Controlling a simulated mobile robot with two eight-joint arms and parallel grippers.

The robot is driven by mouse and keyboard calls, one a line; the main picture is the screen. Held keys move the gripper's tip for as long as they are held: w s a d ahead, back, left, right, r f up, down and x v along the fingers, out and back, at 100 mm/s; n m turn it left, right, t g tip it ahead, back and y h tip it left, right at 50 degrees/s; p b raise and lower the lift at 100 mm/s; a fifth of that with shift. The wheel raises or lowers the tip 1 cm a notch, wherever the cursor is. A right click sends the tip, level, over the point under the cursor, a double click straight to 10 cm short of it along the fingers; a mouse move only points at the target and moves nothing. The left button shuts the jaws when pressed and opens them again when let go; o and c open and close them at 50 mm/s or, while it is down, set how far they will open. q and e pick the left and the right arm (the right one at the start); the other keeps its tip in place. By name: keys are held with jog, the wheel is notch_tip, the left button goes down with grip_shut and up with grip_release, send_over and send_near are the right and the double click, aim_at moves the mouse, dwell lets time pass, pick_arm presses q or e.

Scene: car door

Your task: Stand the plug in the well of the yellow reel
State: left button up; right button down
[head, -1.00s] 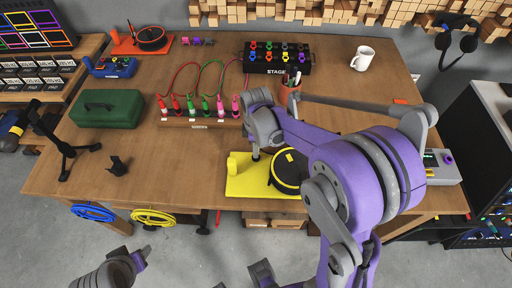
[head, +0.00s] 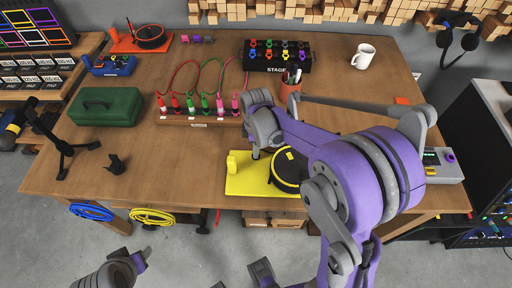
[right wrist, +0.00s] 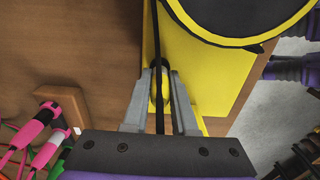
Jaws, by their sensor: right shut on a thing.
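The yellow reel (head: 246,181) lies at the table's front edge, with its black drum (head: 287,171) on the right of a yellow base. A raised yellow block (head: 232,164) stands at the base's left end. The drum also shows at the top of the right wrist view (right wrist: 235,12). My right gripper (head: 256,153) is low over the base, between block and drum. In the right wrist view the gripper (right wrist: 159,78) is shut on a small yellow and dark piece, apparently the plug (right wrist: 159,86), with a black cable running up from it. Its lower end is hidden.
A connector rack (head: 200,121) with coloured cables stands behind the reel, beside a pen cup (head: 290,95). A green case (head: 106,107) is at the left and a white mug (head: 365,56) at the back right. The wood left of the reel is mostly clear.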

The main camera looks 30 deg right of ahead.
jog(key=shift+f, duration=0.4)
jog(key=c, duration=0.6)
grip_release()
jog(key=shift+c, duration=0.2)
notch_tip(320, 180, up, 11)
jog(key=shift+f+p, duration=0.1)
jog(key=shift+p, duration=0.25)
